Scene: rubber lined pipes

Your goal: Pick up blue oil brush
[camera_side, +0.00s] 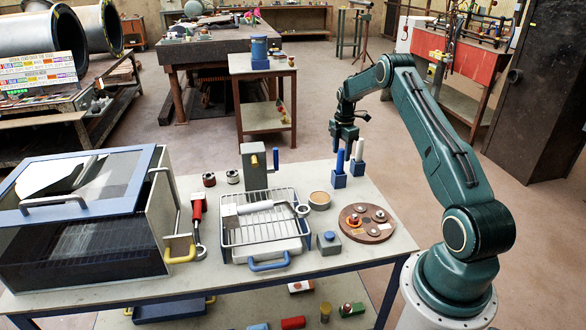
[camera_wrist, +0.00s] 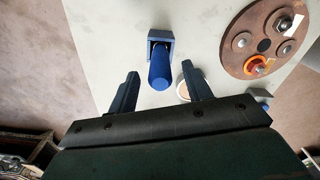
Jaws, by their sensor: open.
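The blue oil brush (camera_side: 340,161) stands upright in a small blue holder (camera_side: 340,181) near the back right of the table, handle up. In the wrist view its blue handle (camera_wrist: 160,70) points toward the camera, with the blue holder (camera_wrist: 153,36) around its base. Its bristles are hidden in the holder. My gripper (camera_side: 345,139) is above and close to the brush in the side view. In the wrist view my gripper (camera_wrist: 160,74) is open and empty, with its two fingers apart on either side of the handle in the picture. I see no contact.
A brown disc (camera_side: 352,232) with metal parts lies in front. A wire rack (camera_side: 238,232), a round tin (camera_side: 319,200) and a blue-framed box (camera_side: 100,265) are farther left.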

